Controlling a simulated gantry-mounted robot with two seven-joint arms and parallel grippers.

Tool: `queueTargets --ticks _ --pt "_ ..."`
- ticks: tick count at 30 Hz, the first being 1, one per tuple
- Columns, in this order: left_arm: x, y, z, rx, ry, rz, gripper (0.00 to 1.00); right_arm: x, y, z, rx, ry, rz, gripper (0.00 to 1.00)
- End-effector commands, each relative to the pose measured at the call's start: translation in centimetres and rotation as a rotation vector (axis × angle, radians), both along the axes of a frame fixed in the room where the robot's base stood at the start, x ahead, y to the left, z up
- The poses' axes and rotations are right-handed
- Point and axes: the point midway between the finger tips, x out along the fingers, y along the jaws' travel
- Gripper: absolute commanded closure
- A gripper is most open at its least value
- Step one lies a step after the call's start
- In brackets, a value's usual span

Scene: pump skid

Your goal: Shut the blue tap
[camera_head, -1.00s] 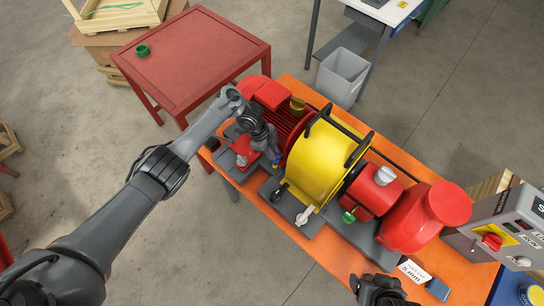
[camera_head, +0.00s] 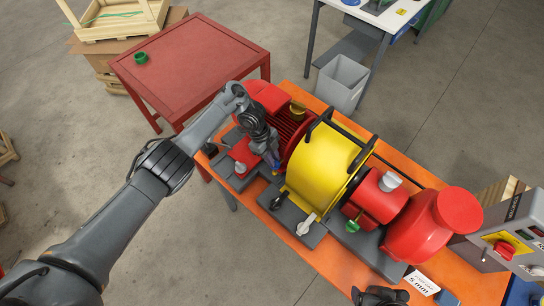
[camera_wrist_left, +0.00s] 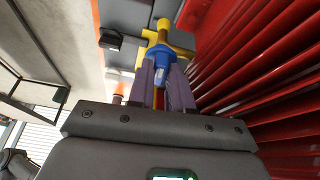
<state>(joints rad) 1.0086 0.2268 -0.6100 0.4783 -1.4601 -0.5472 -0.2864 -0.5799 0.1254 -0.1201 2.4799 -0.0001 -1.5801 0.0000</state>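The blue tap (camera_wrist_left: 158,54) sits on a yellow pipe fitting in the left wrist view. Its handle points back between the two grey-purple fingers of my left gripper (camera_wrist_left: 162,84). The fingers are close together, one on each side of the handle, and look shut on it. In the head view my left gripper (camera_head: 270,154) reaches down beside the red finned motor, and only a little blue shows at its fingertips. My right gripper (camera_head: 380,296) is at the bottom edge, partly cut off and away from the tap; its fingers are not clear.
The orange bench (camera_head: 335,262) carries a yellow drum (camera_head: 322,165), a white-handled lever (camera_head: 307,224), a green tap (camera_head: 353,226) and red pump parts (camera_head: 412,228). Red fins (camera_wrist_left: 265,65) stand close right of my left gripper. A red control knob (camera_head: 504,250) is at far right.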

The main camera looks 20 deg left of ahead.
Motion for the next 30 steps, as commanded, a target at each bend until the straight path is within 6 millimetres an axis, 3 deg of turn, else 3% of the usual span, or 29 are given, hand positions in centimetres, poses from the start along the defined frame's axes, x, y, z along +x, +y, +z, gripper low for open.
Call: queueTargets --ticks 1,4,19,23,30 --pt "0.0 0.0 0.0 0.000 0.000 0.000 0.72 0.0 0.0 0.0 0.000 0.000 0.000 0.21" --pt "0.0 0.0 0.0 0.000 0.000 0.000 0.57 0.0 0.0 0.0 0.000 0.000 0.000 0.21" --pt "0.0 0.0 0.1 -0.001 -0.001 0.016 0.57 0.0 0.1 0.4 0.005 0.000 -0.004 0.21" --pt "-0.1 0.0 0.3 0.000 0.000 0.055 0.57 0.0 0.2 1.4 0.008 0.000 -0.006 0.21" --pt "-0.4 0.0 0.7 -0.002 0.002 0.226 0.57 0.0 0.2 4.7 0.009 0.000 -0.006 0.21"
